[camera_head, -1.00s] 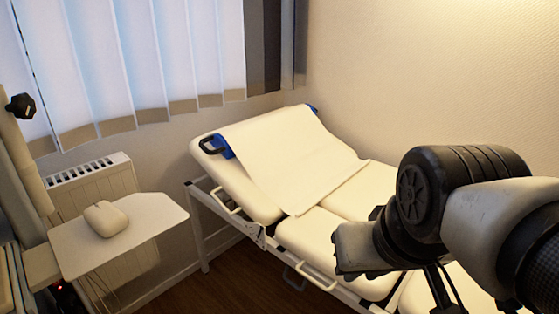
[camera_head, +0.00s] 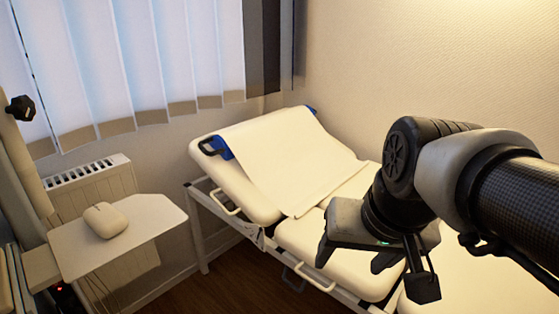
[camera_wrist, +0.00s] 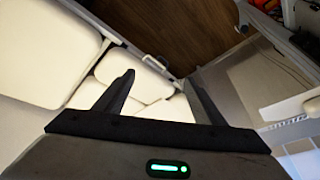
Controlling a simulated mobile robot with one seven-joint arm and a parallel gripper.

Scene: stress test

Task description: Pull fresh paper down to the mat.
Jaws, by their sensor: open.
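A cream-white paper sheet (camera_head: 285,160) drapes over the raised backrest of the treatment couch (camera_head: 222,188). Its lower edge lies near the foot of the backrest, by the flat seat cushions. Blue end pieces (camera_head: 221,147) show at both sides of the backrest's top. I cannot tell a separate mat from the pale cushions. My gripper (camera_head: 405,275) is above the couch's lower section, apart from the paper, with its fingers pointing down. In the wrist view my gripper (camera_wrist: 159,78) is open and empty, with pale cushions beyond its fingers.
A side table (camera_head: 150,222) with a white mouse-like object (camera_head: 105,220) stands at the left, by a radiator (camera_head: 92,182). The couch's metal side rail (camera_head: 233,222) faces the dark wooden floor (camera_head: 225,290). A wall lies behind the couch.

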